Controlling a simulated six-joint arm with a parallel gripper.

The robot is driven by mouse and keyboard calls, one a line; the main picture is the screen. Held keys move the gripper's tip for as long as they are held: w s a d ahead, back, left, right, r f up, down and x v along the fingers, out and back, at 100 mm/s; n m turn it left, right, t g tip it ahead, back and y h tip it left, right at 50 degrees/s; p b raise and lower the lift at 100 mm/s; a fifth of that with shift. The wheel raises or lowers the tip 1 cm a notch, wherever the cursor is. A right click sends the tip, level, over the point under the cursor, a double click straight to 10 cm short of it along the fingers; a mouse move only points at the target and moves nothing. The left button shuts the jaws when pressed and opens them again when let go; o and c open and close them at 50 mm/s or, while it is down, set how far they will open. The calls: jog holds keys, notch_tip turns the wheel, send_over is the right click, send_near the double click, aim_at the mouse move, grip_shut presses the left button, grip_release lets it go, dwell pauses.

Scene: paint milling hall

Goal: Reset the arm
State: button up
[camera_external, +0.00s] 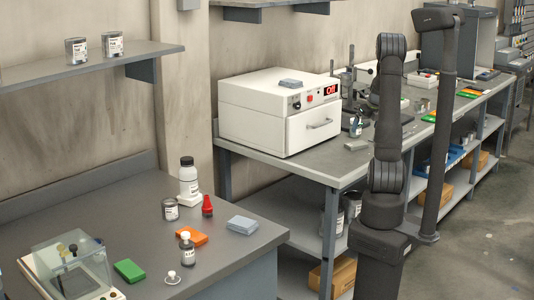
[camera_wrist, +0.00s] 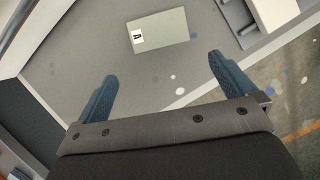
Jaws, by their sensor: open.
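My gripper (camera_external: 356,128) hangs over the long grey bench, to the right of the white oven (camera_external: 280,108). Its two blue fingers also show in the wrist view (camera_wrist: 161,68), wide apart with nothing between them. A flat light-grey plate (camera_wrist: 157,30) marked "A" lies on the bench beyond the fingertips in that view. A small grey block (camera_external: 357,146) lies on the bench close to the gripper in the external view. My arm stands upright in front of the bench and hides part of it.
The near bench (camera_external: 235,259) holds a white bottle (camera_external: 189,185), a red item (camera_external: 207,206), an orange block (camera_external: 191,236), a green block (camera_external: 129,271) and a clear-covered balance (camera_external: 75,270). A shelf (camera_external: 90,66) with two jars is on the wall. A dark post (camera_external: 437,130) stands right of my arm.

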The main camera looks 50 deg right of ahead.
aim_at(359, 145)
jog(key=x, duration=1)
notch_tip(359, 145, up, 4)
jog(key=shift+r, duration=0.1)
jog(key=s+d+r, duration=0.2)
jog(key=s+r, duration=0.5)
jog(key=s, duration=0.4)
jog(key=w+a+r+n+g+y, duration=0.1)
jog(key=w+a+r+n+y, duration=0.1)
jog(key=w+a+r+n, duration=0.6)
jog(key=w+a+r+n+g+y, duration=0.1)
jog(key=w+a+r+n+y, duration=0.1)
jog(key=w+a+r+n, duration=0.65)
jog(key=w+a+r+n+g+y, duration=0.25)
jog(key=w+a+n, duration=0.3)
jog(key=a, duration=0.55)
jog(key=w+a, duration=0.9)
jog(key=a, duration=0.2)
jog(key=shift+r+n, duration=0.15)
jog(key=shift+n, duration=0.15)
